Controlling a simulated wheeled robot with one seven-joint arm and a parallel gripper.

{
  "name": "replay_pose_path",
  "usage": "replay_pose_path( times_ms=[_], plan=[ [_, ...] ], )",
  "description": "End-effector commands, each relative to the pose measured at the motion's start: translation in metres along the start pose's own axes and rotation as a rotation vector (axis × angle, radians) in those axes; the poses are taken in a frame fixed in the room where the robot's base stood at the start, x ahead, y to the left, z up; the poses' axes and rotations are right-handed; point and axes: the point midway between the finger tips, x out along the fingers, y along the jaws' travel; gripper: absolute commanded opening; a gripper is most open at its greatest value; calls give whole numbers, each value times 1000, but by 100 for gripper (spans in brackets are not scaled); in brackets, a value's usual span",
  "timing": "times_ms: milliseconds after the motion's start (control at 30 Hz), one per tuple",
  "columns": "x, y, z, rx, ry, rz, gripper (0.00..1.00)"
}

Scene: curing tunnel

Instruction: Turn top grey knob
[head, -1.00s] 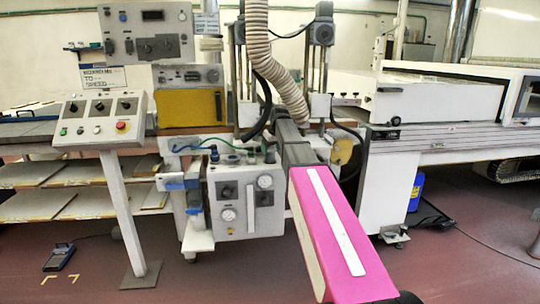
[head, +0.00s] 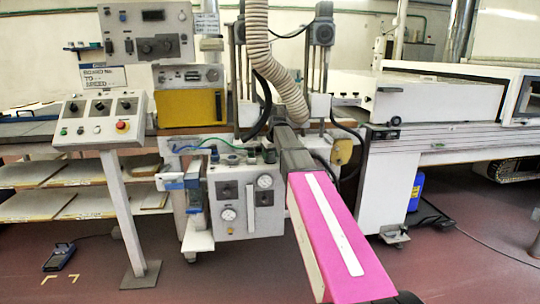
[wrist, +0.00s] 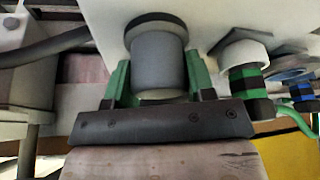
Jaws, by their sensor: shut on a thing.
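The grey knob (wrist: 158,60) is a short cylinder with a dark collar, on a pale panel in the wrist view. My gripper (wrist: 158,88) has one green finger on each side of the knob and is shut on it. In the head view my pink arm reaches up toward the pale control box (head: 236,228) with dials and dark knobs.
Fittings with green and blue tubing (wrist: 248,85) sit right of the knob in the wrist view. A ribbed hose (head: 258,45) hangs above the arm. A slanted control panel (head: 100,120) on a post stands to the left, with open floor in front.

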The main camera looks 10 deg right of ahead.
Motion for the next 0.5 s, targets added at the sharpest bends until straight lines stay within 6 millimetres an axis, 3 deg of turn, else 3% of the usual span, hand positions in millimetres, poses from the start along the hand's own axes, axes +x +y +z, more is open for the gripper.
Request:
replay_pose_path(
  times_ms=[500],
  plan=[
    [0,0,0,175,-1,71,26]
  ],
)
